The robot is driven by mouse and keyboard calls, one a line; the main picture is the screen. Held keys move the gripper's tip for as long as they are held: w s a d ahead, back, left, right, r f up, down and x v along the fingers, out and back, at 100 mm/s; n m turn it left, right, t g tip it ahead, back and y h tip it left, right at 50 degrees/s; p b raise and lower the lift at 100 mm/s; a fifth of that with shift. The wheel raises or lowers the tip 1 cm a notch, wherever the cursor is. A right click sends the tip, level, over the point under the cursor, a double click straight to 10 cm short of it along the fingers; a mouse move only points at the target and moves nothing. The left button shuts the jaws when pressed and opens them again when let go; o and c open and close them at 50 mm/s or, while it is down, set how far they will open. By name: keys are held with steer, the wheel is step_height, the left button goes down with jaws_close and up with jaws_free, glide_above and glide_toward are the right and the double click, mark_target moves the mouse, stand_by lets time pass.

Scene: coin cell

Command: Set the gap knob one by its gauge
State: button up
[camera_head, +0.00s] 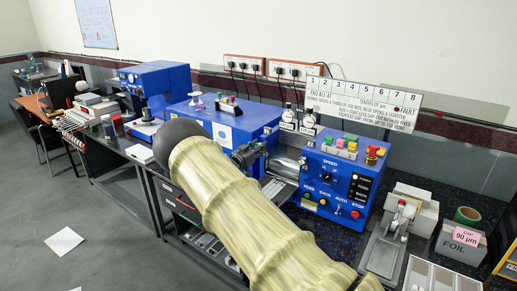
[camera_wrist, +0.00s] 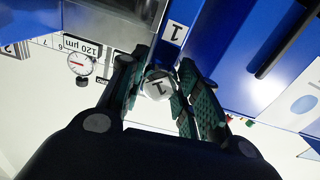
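In the wrist view, a round knob with a pale cap marked 1 (camera_wrist: 158,86) sits between the two fingers of my gripper (camera_wrist: 162,82). The fingers stand on either side of it, close to its rim. Whether both pads press on it is unclear. A dial gauge (camera_wrist: 80,65) with a red needle shows at the left, beside a plate reading 120 µm (camera_wrist: 82,46). In the head view, two small dial gauges (camera_head: 298,119) stand on the machine. My arm hides the knob there.
A pink card reading GAP 90 µm (camera_head: 466,236) is on a FOIL box (camera_head: 458,250) at the right. A blue control panel (camera_head: 342,185) with buttons stands beside my arm. A numbered sign (camera_head: 363,103) stands behind. Blue machine housings (camera_head: 225,118) fill the left of the bench.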

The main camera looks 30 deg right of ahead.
steer(key=shift+f+m+b, duration=0.15)
steer(key=shift+m+b, duration=0.45)
steer(key=shift+b, duration=0.8)
steer(key=m+b, duration=0.1)
steer(key=b, duration=0.2)
steer(key=shift+f+m, duration=0.2)
steer(key=shift+m, duration=0.2)
steer(key=m+b, duration=0.3)
steer(key=b, duration=0.3)
steer(key=shift+m, duration=0.3)
steer(key=m+b, duration=0.1)
steer(key=b, duration=0.1)
steer(key=m+b, duration=0.2)
steer(key=shift+r, duration=0.25)
steer(key=shift+r, duration=0.1)
steer(key=o, duration=1)
steer(key=shift+w, duration=0.1)
steer(key=shift+o, duration=0.2)
steer(key=shift+a, duration=0.1)
